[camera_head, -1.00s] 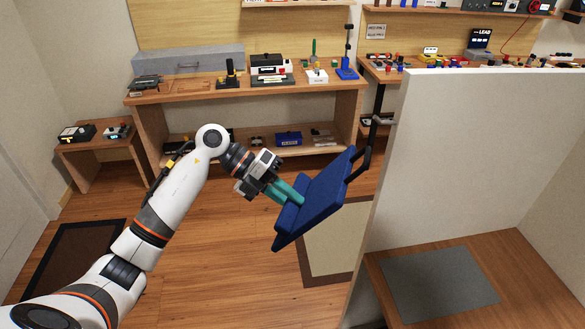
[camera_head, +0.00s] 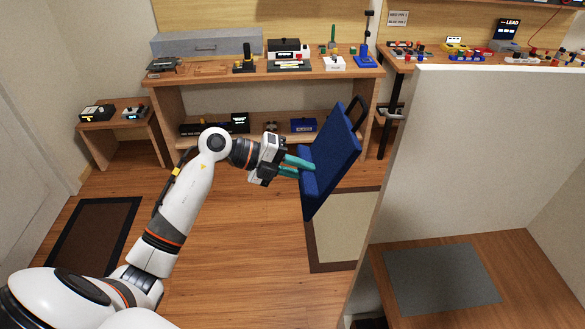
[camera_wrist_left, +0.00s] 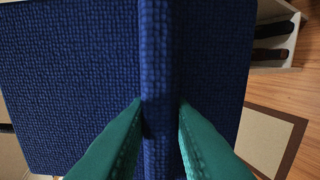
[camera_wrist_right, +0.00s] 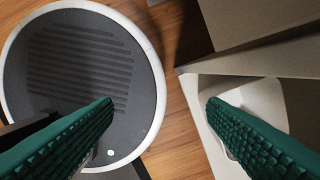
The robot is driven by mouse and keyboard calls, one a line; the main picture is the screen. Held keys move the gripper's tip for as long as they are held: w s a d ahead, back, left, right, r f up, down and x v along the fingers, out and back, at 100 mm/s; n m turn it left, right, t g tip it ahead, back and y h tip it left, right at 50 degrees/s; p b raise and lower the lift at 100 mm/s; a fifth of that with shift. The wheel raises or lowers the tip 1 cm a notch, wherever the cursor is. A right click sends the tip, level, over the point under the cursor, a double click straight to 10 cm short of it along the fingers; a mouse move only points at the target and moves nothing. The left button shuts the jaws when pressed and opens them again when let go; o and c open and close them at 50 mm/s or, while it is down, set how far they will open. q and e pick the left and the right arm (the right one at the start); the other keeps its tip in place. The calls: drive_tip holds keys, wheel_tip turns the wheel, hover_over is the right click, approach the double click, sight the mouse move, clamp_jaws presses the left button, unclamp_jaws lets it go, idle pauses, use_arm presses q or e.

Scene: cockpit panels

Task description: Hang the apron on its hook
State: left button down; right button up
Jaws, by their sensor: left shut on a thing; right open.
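The apron (camera_head: 332,155) is a stiff-looking blue textured panel with a ridge on its near face and a dark loop at its top. My left gripper (camera_head: 306,166) has teal fingers shut on the ridge and holds the apron in the air, tilted. In the left wrist view the ridge (camera_wrist_left: 158,80) runs between the two fingertips (camera_wrist_left: 160,105). My right gripper (camera_wrist_right: 155,102) shows only in the right wrist view, open, with nothing between its green fingers. I cannot make out the hook in any view.
A white partition (camera_head: 480,150) stands right of the apron, with a grey mat (camera_head: 440,278) on a wooden surface beside it. A workbench (camera_head: 190,85) with several devices stands behind. A beige mat (camera_head: 340,235) lies on the floor below the apron. Floor in the middle is clear.

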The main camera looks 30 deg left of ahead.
sight(317, 166)
use_arm(q)
drive_tip(key=shift+w+d, duration=0.75)
drive_tip(key=shift+d, duration=0.35)
drive_tip(key=shift+w+d+f+b, duration=0.1)
drive_tip(key=shift+w+d+b, duration=0.1)
drive_tip(key=shift+w+d, duration=0.45)
drive_tip(key=shift+w+d+f+b, duration=0.1)
drive_tip(key=shift+w+d+b, duration=0.2)
drive_tip(key=shift+d, duration=0.5)
drive_tip(key=shift+w+d+f, duration=0.4)
drive_tip(key=shift+d+f, duration=0.1)
drive_tip(key=shift+f, duration=0.3)
use_arm(e)
drive_tip(key=shift+d+f, duration=0.4)
drive_tip(key=shift+f, duration=0.15)
drive_tip(key=shift+a, duration=0.1)
use_arm(q)
drive_tip(key=c, duration=1.2)
unclamp_jaws()
drive_tip(key=shift+f, duration=0.15)
